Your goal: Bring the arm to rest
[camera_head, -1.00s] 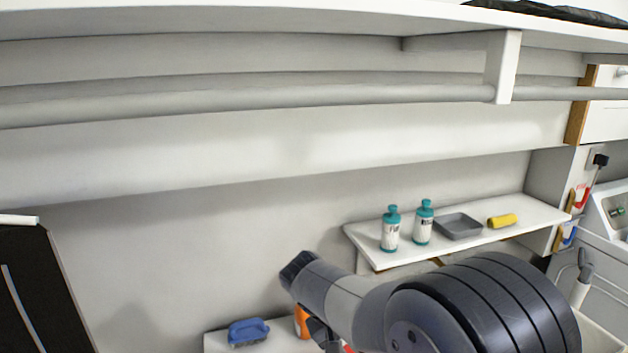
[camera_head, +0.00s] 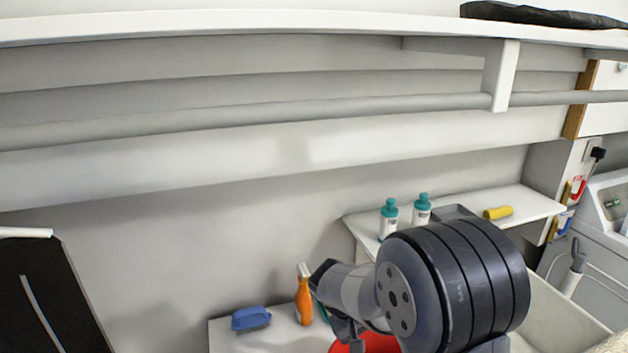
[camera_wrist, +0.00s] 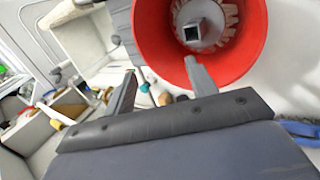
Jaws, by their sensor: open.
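My gripper (camera_wrist: 160,83) shows in the wrist view with its two fingers apart and nothing between them. A red round container (camera_wrist: 252,45) with a pale ribbed inside lies just beyond the fingertips; I cannot tell whether they touch. In the head view my arm reaches over the lower right, and its dark joint hides part of the shelves. The red container (camera_head: 362,345) shows partly below the arm there. My fingertips are hidden in the head view.
An orange bottle (camera_head: 304,300) and a blue brush (camera_head: 251,318) stand on the low shelf (camera_head: 222,335). Two teal-capped bottles (camera_head: 421,210), a grey tray (camera_head: 455,211) and a yellow roll (camera_head: 498,212) are on the upper shelf (camera_head: 525,202). A black panel (camera_head: 50,295) is at left.

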